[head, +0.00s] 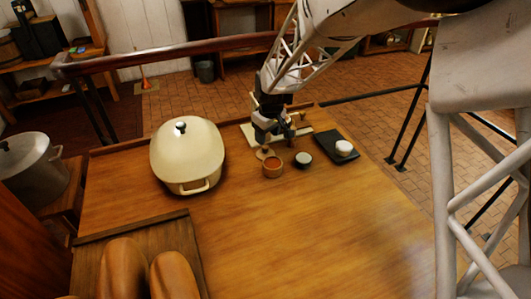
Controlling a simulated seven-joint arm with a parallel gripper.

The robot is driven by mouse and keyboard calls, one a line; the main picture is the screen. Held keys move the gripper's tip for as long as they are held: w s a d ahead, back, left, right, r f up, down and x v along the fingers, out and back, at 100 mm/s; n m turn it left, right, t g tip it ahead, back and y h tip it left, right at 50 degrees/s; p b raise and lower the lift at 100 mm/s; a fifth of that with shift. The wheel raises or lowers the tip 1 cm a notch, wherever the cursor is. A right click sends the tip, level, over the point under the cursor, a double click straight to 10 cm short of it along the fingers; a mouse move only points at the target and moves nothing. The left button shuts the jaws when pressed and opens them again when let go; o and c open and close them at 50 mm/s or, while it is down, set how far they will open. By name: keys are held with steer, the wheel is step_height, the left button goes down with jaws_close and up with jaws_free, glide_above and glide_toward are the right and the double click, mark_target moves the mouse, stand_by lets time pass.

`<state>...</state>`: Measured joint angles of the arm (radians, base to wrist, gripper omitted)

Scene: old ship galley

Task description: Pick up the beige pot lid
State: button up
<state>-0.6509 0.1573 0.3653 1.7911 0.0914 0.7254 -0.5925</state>
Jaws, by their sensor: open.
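The beige pot lid (188,150) is a large, domed, glossy cream lid with a dark knob (181,127) near its far side. It sits on a cream pot, whose front handle (196,187) shows below the lid at the left of the table. My gripper (264,150) is to the right of the lid, apart from it, pointing down near the table's back edge, by some small cups. It is open, and I see nothing held in it; its fingertips are small in this view.
Bread loaves on a board (195,240) fill the front left. A rail runs behind the table. The table's right front is clear.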

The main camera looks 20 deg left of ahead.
mark_target(266, 146)
steer(key=shift+a+f, duration=0.1)
steer(key=shift+f, duration=0.75)
steer(key=shift+w+a+f, duration=0.1)
steer(key=shift+a+f, duration=0.05)
steer(key=shift+f, duration=0.7)
steer(key=shift+w+a+f, duration=0.1)
steer(key=shift+w+f, duration=0.05)
steer(key=shift+f, duration=0.75)
steer(key=shift+w+a+f, duration=0.1)
steer(key=shift+a+f, duration=0.05)
steer(key=shift+f, duration=0.7)
steer(key=shift+c, duration=0.3)
steer(key=c, duration=1)
